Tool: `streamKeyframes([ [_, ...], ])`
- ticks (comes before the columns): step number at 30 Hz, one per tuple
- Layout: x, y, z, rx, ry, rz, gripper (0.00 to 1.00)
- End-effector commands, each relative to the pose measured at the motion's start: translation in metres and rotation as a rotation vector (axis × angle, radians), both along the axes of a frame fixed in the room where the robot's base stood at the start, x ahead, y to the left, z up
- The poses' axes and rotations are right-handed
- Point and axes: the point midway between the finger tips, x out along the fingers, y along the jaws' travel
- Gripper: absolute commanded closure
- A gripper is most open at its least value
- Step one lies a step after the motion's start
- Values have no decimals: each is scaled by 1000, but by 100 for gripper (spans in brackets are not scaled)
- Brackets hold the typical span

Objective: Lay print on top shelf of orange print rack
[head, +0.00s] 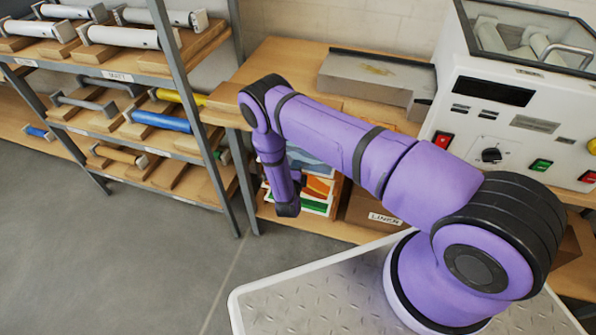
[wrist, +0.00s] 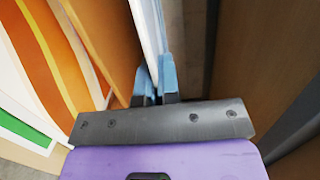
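My gripper (wrist: 154,88) is shut on the edge of a thin white and pale-blue print (wrist: 148,28) in the wrist view. The print runs away from the fingers, seen nearly edge-on. Beside it on the left, apparently just below it, is an orange-brown board (wrist: 105,38) of the print rack, with a narrow gap or contact I cannot tell apart. In the head view my gripper (head: 287,207) points down in front of the rack (head: 337,190). A blue-grey print (head: 308,160) shows behind my arm there, partly hidden.
Prints with orange and green bands (head: 316,197) lie in the lower rack. A brown box (head: 375,212) stands to its right under the wooden bench (head: 290,60). The roll shelf's metal post (head: 205,130) is close on the left. The laminator (head: 510,110) stands at right.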

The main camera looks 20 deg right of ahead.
Motion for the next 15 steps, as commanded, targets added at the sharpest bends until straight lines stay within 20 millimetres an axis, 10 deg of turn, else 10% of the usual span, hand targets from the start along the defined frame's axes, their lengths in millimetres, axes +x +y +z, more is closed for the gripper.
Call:
streamKeyframes([
  [15, 0, 0, -55, 0, 0, 0, 100],
])
